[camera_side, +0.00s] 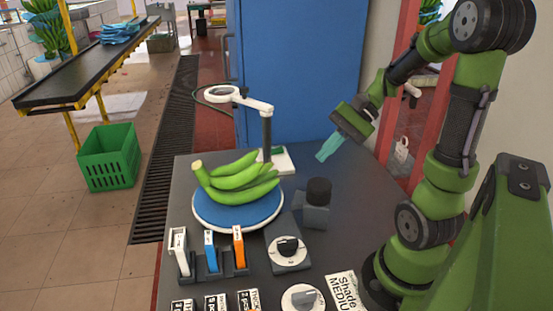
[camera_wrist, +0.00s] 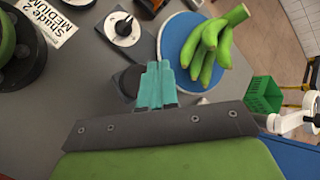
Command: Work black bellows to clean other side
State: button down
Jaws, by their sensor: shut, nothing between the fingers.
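The black bellows (camera_side: 318,190) is a short dark cylinder on a grey block, right of the turntable in the side view. In the wrist view the bellows (camera_wrist: 128,80) is partly hidden behind my teal fingers. A bunch of green bananas (camera_side: 236,178) lies on the blue round turntable (camera_side: 240,214); in the wrist view the bananas (camera_wrist: 214,45) are right of my fingers. My gripper (camera_side: 321,158) is shut and empty, pointing down and left in the air above and behind the bellows; its fingers are together in the wrist view (camera_wrist: 158,66).
A white ring magnifier on a stand (camera_side: 266,125) rises behind the turntable. A rack (camera_side: 212,262) with white, blue and orange upright pieces stands in front. A green crate (camera_side: 110,157) is on the floor.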

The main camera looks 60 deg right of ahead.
aim_at(324, 183)
jog(key=shift+r, duration=0.1)
notch_tip(324, 183, up, 4)
jog(key=shift+f, duration=0.2)
jog(key=shift+f, duration=4.45)
jog(key=shift+f, duration=0.4)
